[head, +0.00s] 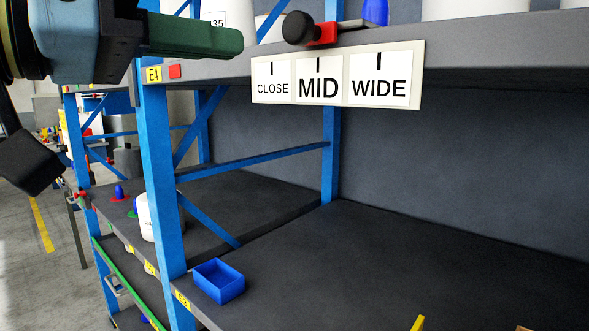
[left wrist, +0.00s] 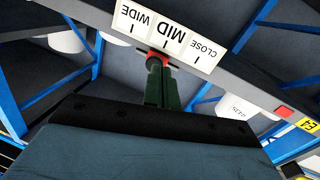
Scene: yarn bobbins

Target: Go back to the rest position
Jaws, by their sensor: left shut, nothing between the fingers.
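My left gripper (head: 236,42) reaches in from the upper left of the head view, its green fingers together and empty. In the left wrist view, the shut fingers (left wrist: 161,75) point toward a round black knob (left wrist: 154,62), partly covering it. In the head view, the black knob (head: 297,28) on a red slider (head: 323,34) sits on the shelf edge, with a clear gap between it and my fingertips. The red slider is close to the MID mark of the white label plate (head: 337,75), which reads CLOSE, MID, WIDE. My right gripper does not show.
A blue post (head: 160,180) stands below my left gripper. The shelf beam (head: 480,50) runs to the right. The lower shelf (head: 420,250) is mostly bare, with a blue box (head: 218,281) at its front left. A white bobbin (head: 147,217) stands behind the post.

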